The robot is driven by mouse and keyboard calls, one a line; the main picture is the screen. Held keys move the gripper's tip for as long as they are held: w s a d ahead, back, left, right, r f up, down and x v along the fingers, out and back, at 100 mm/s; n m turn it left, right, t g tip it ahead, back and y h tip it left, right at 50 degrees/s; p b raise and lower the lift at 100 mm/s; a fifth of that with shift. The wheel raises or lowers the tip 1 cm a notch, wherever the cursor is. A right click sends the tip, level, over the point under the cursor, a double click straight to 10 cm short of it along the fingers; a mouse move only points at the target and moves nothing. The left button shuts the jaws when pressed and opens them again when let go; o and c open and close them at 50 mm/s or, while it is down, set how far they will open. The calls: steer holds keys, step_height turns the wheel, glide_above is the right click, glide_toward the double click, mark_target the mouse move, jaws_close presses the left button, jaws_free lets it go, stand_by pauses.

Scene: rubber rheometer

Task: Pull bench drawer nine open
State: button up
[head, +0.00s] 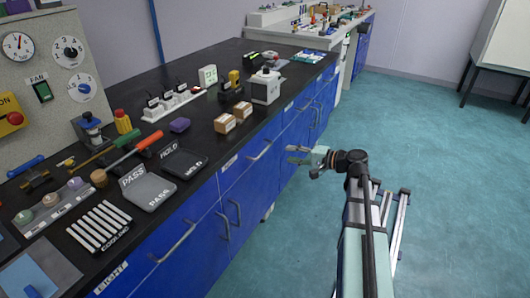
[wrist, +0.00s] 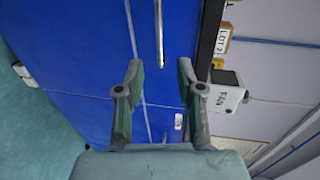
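The bench has blue drawer fronts with metal bar handles. My gripper (head: 292,154) is open and empty, out from the bench front over the floor. In the wrist view, a bar handle (wrist: 159,30) lies beyond the fingertips (wrist: 160,68), roughly in line with the gap between them, not touched.
The black bench top (head: 205,135) carries trays, cartons (head: 225,123), a grey-white box (head: 266,87) and tools. Lower cupboard handles (head: 234,212) stick out below the drawers. A white-topped table stands at the far right.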

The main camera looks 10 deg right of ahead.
mark_target(265, 149)
steer(key=b+x, duration=0.1)
steer(key=x, duration=1)
steer(key=shift+w+a+f, duration=0.1)
steer(key=shift+w+a, duration=0.15)
steer(key=shift+a, duration=0.05)
steer(key=shift+c, duration=0.3)
jaws_close()
